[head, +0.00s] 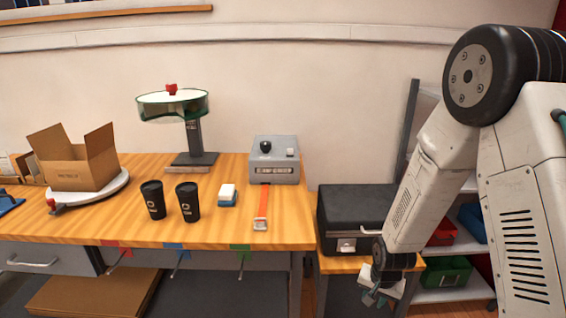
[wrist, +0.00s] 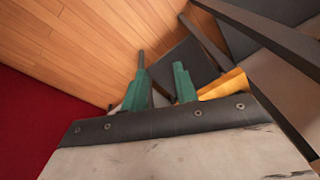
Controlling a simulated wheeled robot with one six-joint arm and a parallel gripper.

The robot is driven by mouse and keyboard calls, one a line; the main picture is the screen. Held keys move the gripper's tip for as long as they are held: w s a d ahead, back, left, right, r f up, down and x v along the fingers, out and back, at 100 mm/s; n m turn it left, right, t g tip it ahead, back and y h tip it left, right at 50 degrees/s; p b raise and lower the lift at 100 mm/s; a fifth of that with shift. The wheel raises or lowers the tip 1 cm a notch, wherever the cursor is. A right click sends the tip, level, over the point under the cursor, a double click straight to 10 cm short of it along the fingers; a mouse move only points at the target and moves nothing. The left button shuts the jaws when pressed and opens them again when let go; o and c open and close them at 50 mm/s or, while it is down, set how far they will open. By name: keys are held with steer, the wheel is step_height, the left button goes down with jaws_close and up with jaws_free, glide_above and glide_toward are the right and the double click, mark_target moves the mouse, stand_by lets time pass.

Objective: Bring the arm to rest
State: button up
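My gripper (head: 376,297) hangs low at the right in the head view, in front of the small wooden stand by the black case. In the wrist view its two green fingers (wrist: 160,88) stand apart with a clear gap between them. Nothing is held in the gap; the floor and a dark panel show behind it. My arm reaches down from the upper right of the head view, bent, with the gripper below the tabletop's level.
The wooden workbench (head: 215,238) holds two black cups (head: 153,200), a grey box (head: 274,160), an open cardboard box (head: 80,165) and a green-rimmed stand (head: 172,104). A black case (head: 352,212) sits right of it. Shelves with bins (head: 447,272) stand behind my arm.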

steer(key=s+r+n, duration=0.2)
steer(key=s+r, duration=1.1)
steer(key=r, duration=0.4)
steer(key=s+d+r+n, duration=0.1)
steer(key=s+r+n, duration=0.2)
steer(key=s+r, duration=1)
steer(key=shift+s+d+r+n, duration=0.2)
steer(key=shift+s+r+n, duration=0.15)
steer(key=shift+r, duration=2.15)
